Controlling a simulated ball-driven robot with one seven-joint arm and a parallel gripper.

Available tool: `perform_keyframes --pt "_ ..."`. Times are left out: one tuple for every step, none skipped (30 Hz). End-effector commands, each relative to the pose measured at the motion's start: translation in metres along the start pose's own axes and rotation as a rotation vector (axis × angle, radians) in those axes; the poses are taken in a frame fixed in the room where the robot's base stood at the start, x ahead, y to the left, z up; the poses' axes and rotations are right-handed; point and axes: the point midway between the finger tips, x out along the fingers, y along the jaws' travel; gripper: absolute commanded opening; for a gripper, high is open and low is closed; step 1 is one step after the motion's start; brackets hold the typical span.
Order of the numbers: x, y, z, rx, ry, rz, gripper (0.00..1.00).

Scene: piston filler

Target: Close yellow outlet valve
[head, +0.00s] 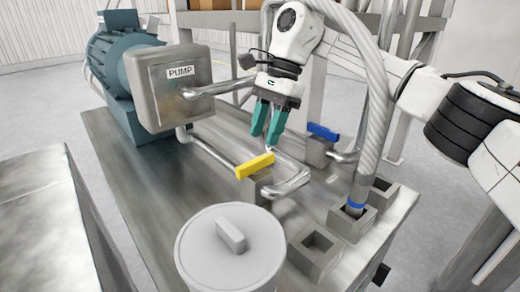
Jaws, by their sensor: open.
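The yellow outlet valve handle (256,165) sits on a metal valve body (258,187) joined to the steel pipe, in the middle of the metal table. The handle points toward the upper right in the picture and lies roughly level. My gripper (262,140) has two teal fingers pointing down. It is open and empty, above and just behind the yellow handle. The fingertips appear apart from the handle, though the exact gap is hard to tell.
A blue valve handle (323,132) stands to the right. A pump (168,85) is at the left, with pipes (208,150) to the valves. A lidded grey container (230,262) is in front. Square sockets (316,247) and a ribbed hose (375,110) are at the right.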

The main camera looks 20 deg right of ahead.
Motion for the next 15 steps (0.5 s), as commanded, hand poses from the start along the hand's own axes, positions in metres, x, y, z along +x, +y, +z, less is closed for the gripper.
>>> perform_keyframes --pt "-0.01 -0.001 0.0 0.001 0.002 -0.003 0.43" --pt "-0.015 -0.001 0.0 0.001 0.002 -0.003 0.43" --pt "-0.021 -0.001 0.001 0.0 0.0 -0.002 0.43" --pt "-0.026 -0.001 0.001 0.001 0.0 -0.003 0.43" --pt "-0.031 -0.001 0.001 0.0 0.001 -0.002 0.43" --pt "-0.035 -0.001 0.0 0.0 0.0 -0.001 0.43" --pt "-0.038 -0.001 0.0 0.0 0.0 -0.001 0.43" --pt "-0.04 -0.001 0.0 0.0 0.0 -0.001 0.43" --pt "-0.043 -0.001 0.0 0.001 0.0 -0.001 0.43" --pt "-0.045 -0.001 0.0 0.001 0.0 -0.002 0.43" --pt "-0.046 -0.001 0.0 0.0 0.0 -0.001 0.43" --pt "-0.047 -0.001 0.0 0.0 0.0 -0.001 0.43" --pt "-0.047 0.0 0.0 -0.001 -0.001 -0.001 0.43" --pt "-0.047 0.0 0.0 -0.001 -0.001 -0.001 0.43" --pt "-0.048 0.0 0.0 -0.001 -0.001 0.0 0.43"
